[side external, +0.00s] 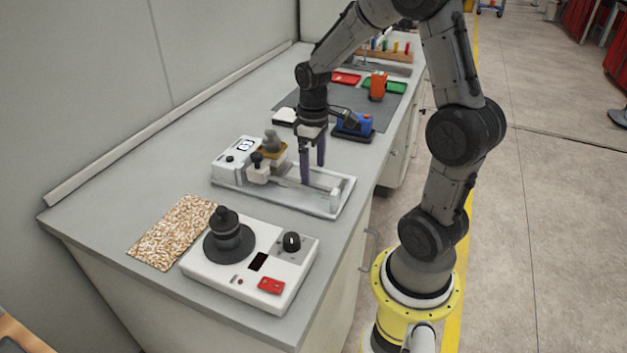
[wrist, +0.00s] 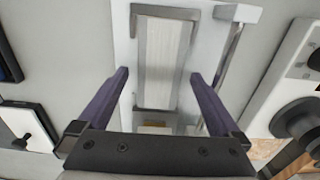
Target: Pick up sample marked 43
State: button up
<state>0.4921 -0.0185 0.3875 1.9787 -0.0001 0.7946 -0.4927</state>
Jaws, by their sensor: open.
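My gripper (side external: 313,172) is open and empty, pointing down over the bed of the white roller coater (side external: 335,210) in the side view. In the wrist view its two purple fingers (wrist: 160,75) stand apart on either side of a pale, ribbed strip (wrist: 168,55) within the coater's frame. Nothing is between the fingertips. I cannot make out the number 43 on anything. A blue item (side external: 353,122) in a dark tray and an orange item (side external: 378,87) stand beyond my gripper; I cannot read markings on them.
A white device (side external: 285,268) with a black knob stands at the near end of the bench, beside a speckled mat (side external: 174,232). A red tray (side external: 346,77) and a green tray (side external: 397,87) lie on the grey mat at the back. A wooden rack (side external: 384,55) stands behind.

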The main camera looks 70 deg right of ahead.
jog(key=shift+f, duration=0.9)
jog(key=shift+c, duration=0.2)
jog(key=c, duration=1.3)
jog(key=shift+r, duration=0.1)
